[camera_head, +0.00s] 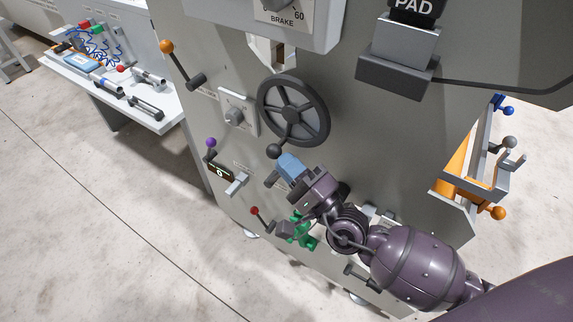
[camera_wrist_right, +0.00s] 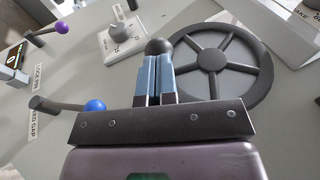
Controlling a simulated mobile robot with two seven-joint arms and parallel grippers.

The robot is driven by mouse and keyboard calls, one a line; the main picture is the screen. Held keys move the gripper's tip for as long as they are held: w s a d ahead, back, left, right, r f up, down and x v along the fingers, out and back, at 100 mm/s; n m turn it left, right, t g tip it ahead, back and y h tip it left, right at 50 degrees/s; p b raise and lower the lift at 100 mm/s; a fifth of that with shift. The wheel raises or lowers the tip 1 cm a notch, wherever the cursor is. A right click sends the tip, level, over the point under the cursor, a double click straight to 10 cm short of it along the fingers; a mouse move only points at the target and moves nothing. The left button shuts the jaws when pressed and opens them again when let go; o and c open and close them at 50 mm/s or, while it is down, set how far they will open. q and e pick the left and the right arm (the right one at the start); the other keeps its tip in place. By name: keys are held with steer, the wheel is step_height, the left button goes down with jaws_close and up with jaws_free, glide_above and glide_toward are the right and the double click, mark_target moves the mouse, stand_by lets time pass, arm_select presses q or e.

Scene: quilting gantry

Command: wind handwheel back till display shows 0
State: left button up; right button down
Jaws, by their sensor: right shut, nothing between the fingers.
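The dark grey five-spoke handwheel (camera_head: 292,112) is on the grey panel, and it fills the upper right of the wrist view (camera_wrist_right: 211,60). Its dark ball knob (camera_head: 274,151) is at the wheel's lower left. My right gripper (camera_head: 284,164) is just below the knob. Its blue fingers (camera_wrist_right: 153,72) are shut with nothing between them. In the wrist view the knob (camera_wrist_right: 158,46) shows just beyond the fingertips; whether they touch it I cannot tell. The small dark display (camera_head: 219,173), left of the gripper, appears to read 0. My left gripper is out of view.
A selector knob (camera_head: 235,116) is left of the wheel. Levers with orange (camera_head: 167,46), purple (camera_head: 211,143) and red (camera_head: 254,211) balls stick out nearby. A blue-ball lever (camera_wrist_right: 95,106) is close to the gripper. A grey block (camera_head: 398,75) juts out upper right.

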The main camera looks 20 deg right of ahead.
mark_target(273, 158)
steer(key=w+a, duration=0.2)
steer(key=shift+w+a+t, duration=0.1)
steer(key=shift+w+t, duration=0.3)
steer(key=shift+w+a+r, duration=0.1)
steer(key=shift+w+a, duration=0.3)
steer(key=shift+w, duration=0.1)
arm_select(q)
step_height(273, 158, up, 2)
steer(key=p, duration=0.3)
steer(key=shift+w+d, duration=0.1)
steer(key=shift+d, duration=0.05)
arm_select(e)
steer(key=w+a+r, duration=0.3)
steer(key=shift+w+r, duration=0.1)
steer(key=shift+w, duration=0.2)
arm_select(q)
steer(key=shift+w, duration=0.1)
